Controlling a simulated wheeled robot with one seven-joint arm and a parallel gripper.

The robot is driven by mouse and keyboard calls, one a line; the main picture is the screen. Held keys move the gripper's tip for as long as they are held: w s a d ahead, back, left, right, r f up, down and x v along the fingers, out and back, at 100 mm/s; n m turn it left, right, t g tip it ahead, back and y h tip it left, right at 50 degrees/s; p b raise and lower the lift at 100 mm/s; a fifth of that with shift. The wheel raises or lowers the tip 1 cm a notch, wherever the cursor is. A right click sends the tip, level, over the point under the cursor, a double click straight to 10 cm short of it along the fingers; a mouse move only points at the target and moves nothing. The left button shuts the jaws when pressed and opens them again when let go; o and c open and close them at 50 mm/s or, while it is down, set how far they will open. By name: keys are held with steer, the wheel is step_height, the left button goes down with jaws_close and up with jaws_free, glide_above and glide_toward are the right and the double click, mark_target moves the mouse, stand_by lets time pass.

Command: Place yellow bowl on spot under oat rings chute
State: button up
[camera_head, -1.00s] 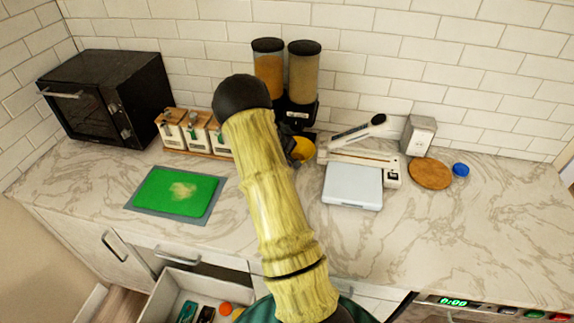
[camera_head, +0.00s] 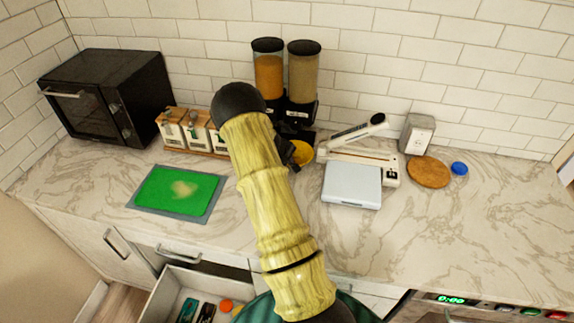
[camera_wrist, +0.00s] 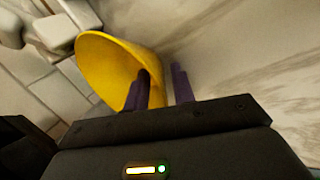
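The yellow bowl (camera_head: 302,154) is at the front of the cereal dispensers, partly hidden by my arm. The wrist view shows the yellow bowl (camera_wrist: 112,62) tilted in the picture. In the head view my gripper (camera_head: 290,150) is mostly hidden behind my arm. Two dispensers stand against the wall, one with orange contents (camera_head: 269,75) and one with tan contents (camera_head: 303,75). I cannot tell whether the bowl touches the base below.
White canisters (camera_head: 195,132) on a wooden stand are left of the dispensers. A silver-white appliance (camera_head: 352,184) stands to the right, beside a round wooden board (camera_head: 428,172). A green cutting board (camera_head: 178,190) lies at left. A drawer (camera_head: 185,285) hangs open below.

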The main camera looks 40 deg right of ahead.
steer(key=shift+r, duration=0.15)
steer(key=b+v, duration=0.2)
steer(key=v, duration=1)
steer(key=s+a+r+m+y, duration=0.1)
steer(key=s+a+r+y, duration=0.2)
steer(key=s+a, duration=0.7)
steer(key=s+a+r+m+y, duration=0.2)
steer(key=s+a, duration=0.7)
steer(key=a, duration=0.7)
steer(key=shift+s+a+r+m+t+y, duration=0.3)
steer(key=shift+s+r+t+y, duration=0.1)
steer(key=shift+r, duration=0.2)
steer(key=shift+w, duration=0.1)
steer(key=shift+d, duration=0.15)
